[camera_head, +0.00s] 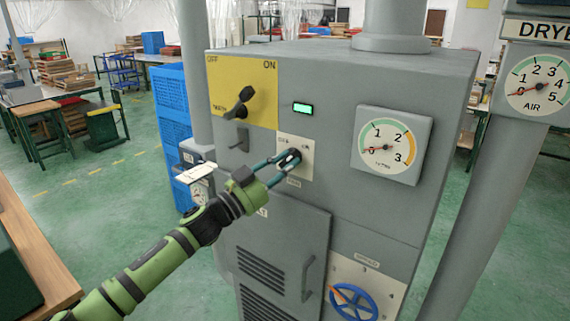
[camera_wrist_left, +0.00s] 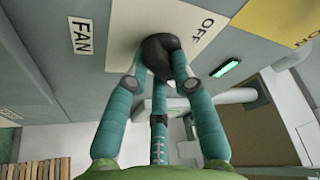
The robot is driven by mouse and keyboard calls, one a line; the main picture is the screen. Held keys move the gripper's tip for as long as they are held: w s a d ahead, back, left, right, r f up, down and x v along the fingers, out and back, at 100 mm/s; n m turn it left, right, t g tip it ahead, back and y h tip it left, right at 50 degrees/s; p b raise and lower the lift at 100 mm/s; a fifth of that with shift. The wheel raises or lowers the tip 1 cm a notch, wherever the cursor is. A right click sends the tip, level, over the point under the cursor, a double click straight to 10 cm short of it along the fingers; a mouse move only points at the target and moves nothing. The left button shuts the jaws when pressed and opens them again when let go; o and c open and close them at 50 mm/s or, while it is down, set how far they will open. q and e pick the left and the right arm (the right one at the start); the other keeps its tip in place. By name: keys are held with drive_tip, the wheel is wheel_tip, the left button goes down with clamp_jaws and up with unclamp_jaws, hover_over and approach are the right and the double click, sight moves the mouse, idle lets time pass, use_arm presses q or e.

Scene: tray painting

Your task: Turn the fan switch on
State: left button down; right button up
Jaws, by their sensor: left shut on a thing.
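The fan switch is a dark knob on a cream plate (camera_head: 304,151) on the front of the grey cabinet. In the left wrist view the knob (camera_wrist_left: 160,52) shows close up, with the label FAN (camera_wrist_left: 84,36) on one side and OFF on the other. My left gripper (camera_head: 287,161) is at the plate, its teal fingers shut on the knob. In the left wrist view its fingertips touch the knob from several sides. The fingers partly hide the knob and plate in the head view. My right gripper is not in view.
Above left is a yellow panel (camera_head: 262,82) with a black lever (camera_head: 241,101), marked OFF and ON. A small lever (camera_head: 240,138) sits below it. A green light (camera_head: 302,109) and a gauge (camera_head: 391,146) are nearby. A blue handwheel (camera_head: 354,303) is lower right.

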use_arm(q)
drive_tip(key=shift+m+g, duration=0.4)
drive_tip(key=shift+m, duration=0.2)
drive_tip(key=c, duration=1.3)
unclamp_jaws()
drive_tip(key=v, duration=1.2)
drive_tip(key=shift+f, duration=0.15)
drive_tip(key=shift+f, duration=0.1)
